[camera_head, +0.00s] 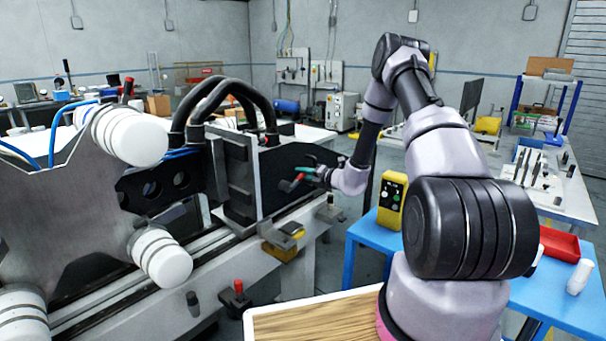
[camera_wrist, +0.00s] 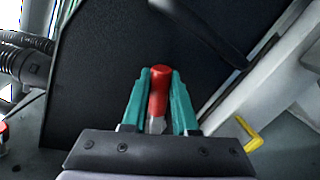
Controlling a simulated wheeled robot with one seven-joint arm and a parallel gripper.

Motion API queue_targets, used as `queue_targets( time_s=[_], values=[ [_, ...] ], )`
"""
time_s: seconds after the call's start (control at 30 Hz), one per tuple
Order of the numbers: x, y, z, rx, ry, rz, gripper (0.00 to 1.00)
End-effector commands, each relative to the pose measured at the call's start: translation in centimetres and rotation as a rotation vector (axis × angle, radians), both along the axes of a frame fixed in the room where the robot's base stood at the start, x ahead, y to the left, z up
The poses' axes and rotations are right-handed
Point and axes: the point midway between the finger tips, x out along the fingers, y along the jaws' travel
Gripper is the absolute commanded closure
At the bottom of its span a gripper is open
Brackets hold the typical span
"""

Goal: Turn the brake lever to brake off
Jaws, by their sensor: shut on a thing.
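The brake lever (camera_wrist: 158,92) has a red grip and shows between my gripper's teal fingers in the wrist view. My gripper (camera_wrist: 160,100) is shut on the red grip, with one finger on each side. Behind it is a flat black panel (camera_wrist: 110,50). In the head view, my gripper (camera_head: 308,174) is small, at the right side of the machine's black panel (camera_head: 280,165). The red brake lever (camera_head: 290,185) shows just left of the fingers there. Any brake-off marking is too small or hidden to read.
White rollers (camera_head: 135,137) and black hoses (camera_head: 225,90) are on the machine at left. A yellow block (camera_head: 283,245) sits below the panel. A blue table (camera_head: 545,300) with a yellow control box (camera_head: 391,200) and red tray (camera_head: 560,244) stands at right.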

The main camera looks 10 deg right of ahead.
Motion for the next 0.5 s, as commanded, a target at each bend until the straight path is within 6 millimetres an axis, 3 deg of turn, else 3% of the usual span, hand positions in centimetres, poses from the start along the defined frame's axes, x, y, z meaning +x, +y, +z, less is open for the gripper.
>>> queue_targets(
  time_s=[0.4,0.43,0.5],
  values=[
    [-0.06,-0.17,-0.22,0.004,0.007,-0.002,1.0],
    [-0.06,-0.16,-0.21,0.004,0.007,-0.002,0.65],
    [-0.06,-0.15,-0.2,0.004,0.007,-0.002,0.43]
  ],
)
